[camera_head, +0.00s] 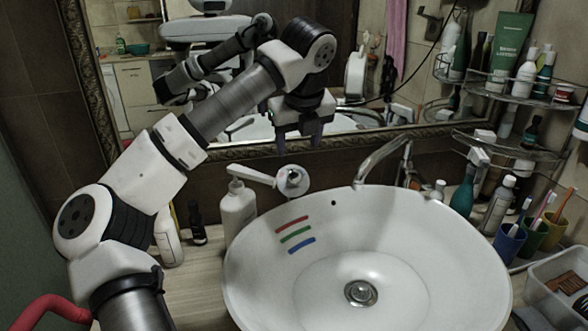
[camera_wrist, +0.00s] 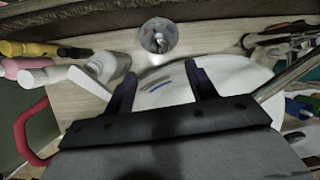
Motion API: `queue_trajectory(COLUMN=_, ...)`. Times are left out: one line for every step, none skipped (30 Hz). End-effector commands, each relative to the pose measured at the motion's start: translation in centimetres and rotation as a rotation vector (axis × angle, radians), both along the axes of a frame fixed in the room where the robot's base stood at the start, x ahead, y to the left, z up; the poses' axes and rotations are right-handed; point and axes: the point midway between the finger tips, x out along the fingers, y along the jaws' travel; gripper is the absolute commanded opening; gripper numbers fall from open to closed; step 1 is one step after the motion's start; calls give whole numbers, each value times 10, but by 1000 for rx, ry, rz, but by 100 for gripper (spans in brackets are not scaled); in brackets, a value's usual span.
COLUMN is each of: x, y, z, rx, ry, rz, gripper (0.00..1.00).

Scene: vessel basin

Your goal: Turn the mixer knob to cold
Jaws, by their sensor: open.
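The mixer knob (camera_head: 292,181) is a round chrome piece behind the basin's left rear rim, left of the curved spout (camera_head: 385,152). In the wrist view the knob (camera_wrist: 158,36) shows small red and blue marks on its face. My gripper (camera_head: 299,143) is open and empty, its fingers pointing down, above the knob in the head view. In the wrist view my gripper's dark fingers (camera_wrist: 163,73) are spread, with the knob beyond them and apart from them. Which way the knob is turned I cannot tell.
The white basin (camera_head: 460,215) fills the front, with red, green and blue stripes inside. A white pump bottle (camera_head: 238,212) stands close left of the knob. A framed mirror (camera_head: 240,152) is behind. Cups with toothbrushes (camera_head: 510,242) and several bottles crowd the right.

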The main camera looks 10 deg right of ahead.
Motion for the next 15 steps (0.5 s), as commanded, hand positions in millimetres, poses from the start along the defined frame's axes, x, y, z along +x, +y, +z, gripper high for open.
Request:
queue_trajectory(x=4, y=0, z=-10, rx=-1, ry=6, rz=-1, gripper=56)
queue_trajectory(x=7, y=0, z=-15, rx=0, ry=6, rz=0, gripper=56)
queue_trajectory(x=10, y=-1, z=-24, rx=-2, ry=6, rz=-1, gripper=56)
queue_trajectory(x=13, y=-1, z=-30, rx=-2, ry=6, rz=-1, gripper=56)
queue_trajectory(x=15, y=-1, z=-36, rx=-1, ry=6, rz=0, gripper=56)
queue_trajectory(x=19, y=-2, z=-44, rx=-1, ry=6, rz=-1, gripper=56)
queue_trajectory(x=21, y=-2, z=-49, rx=-2, ry=6, rz=0, gripper=56)
queue_trajectory(x=23, y=-3, z=-55, rx=-2, ry=5, rz=0, gripper=56)
queue_trajectory(x=27, y=-3, z=-62, rx=-1, ry=5, rz=0, gripper=56)
queue_trajectory(x=28, y=-3, z=-67, rx=-1, ry=5, rz=0, gripper=56)
queue_trajectory(x=30, y=-3, z=-72, rx=-1, ry=5, rz=-1, gripper=56)
queue_trajectory(x=33, y=-4, z=-77, rx=-1, ry=4, rz=-1, gripper=56)
queue_trajectory(x=34, y=-4, z=-81, rx=-1, ry=4, rz=-1, gripper=56)
queue_trajectory(x=36, y=-4, z=-85, rx=-1, ry=3, rz=-1, gripper=56)
queue_trajectory(x=38, y=-4, z=-89, rx=0, ry=3, rz=0, gripper=56)
